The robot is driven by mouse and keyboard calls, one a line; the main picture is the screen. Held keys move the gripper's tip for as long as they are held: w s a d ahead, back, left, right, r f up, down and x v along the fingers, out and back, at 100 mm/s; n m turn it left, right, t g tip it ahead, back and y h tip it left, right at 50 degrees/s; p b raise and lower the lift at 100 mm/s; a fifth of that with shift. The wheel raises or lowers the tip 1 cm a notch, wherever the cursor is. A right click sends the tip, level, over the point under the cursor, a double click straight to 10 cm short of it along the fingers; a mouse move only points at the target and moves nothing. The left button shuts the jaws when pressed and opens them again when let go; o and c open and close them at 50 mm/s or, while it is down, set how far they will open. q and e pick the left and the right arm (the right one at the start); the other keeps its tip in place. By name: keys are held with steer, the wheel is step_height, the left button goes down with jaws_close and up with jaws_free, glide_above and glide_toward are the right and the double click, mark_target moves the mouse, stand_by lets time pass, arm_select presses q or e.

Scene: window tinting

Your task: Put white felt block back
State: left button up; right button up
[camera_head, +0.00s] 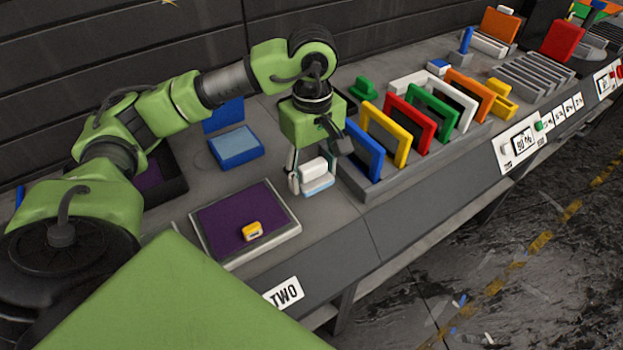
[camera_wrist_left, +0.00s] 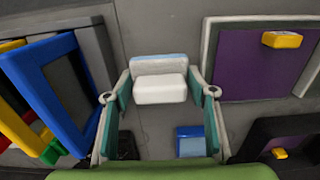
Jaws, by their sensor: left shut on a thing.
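The white felt block (camera_head: 314,171) is a small white block with a light blue layer on one side. My left gripper (camera_head: 308,182) is shut on it, near the front of the bench, between the purple pad and the row of coloured frames. In the left wrist view the white felt block (camera_wrist_left: 160,88) sits between the fingertips of the left gripper (camera_wrist_left: 160,95). I cannot tell whether the block touches the bench. My right gripper is not in view.
A purple pad in a grey tray (camera_head: 289,234) holds a yellow block (camera_head: 252,231). A blue box (camera_head: 236,147) stands behind. A rack (camera_head: 372,190) of coloured frames, including a blue frame (camera_head: 363,152), stands right of the gripper. Bare bench lies around the gripper.

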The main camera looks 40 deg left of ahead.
mark_target(312, 183)
arm_select(q)
steer(key=shift+w+a+f, duration=0.2)
steer(key=shift+a+f, duration=0.05)
steer(key=shift+f, duration=0.05)
step_height(312, 183, down, 3)
steer(key=shift+w+a+f+p, duration=0.1)
steer(key=shift+p, duration=0.65)
steer(key=shift+f, duration=0.15)
steer(key=shift+f+b, duration=0.2)
steer(key=shift+b, duration=0.1)
steer(key=o, duration=1.1)
steer(key=shift+c, duration=0.2)
steer(key=shift+r, duration=0.1)
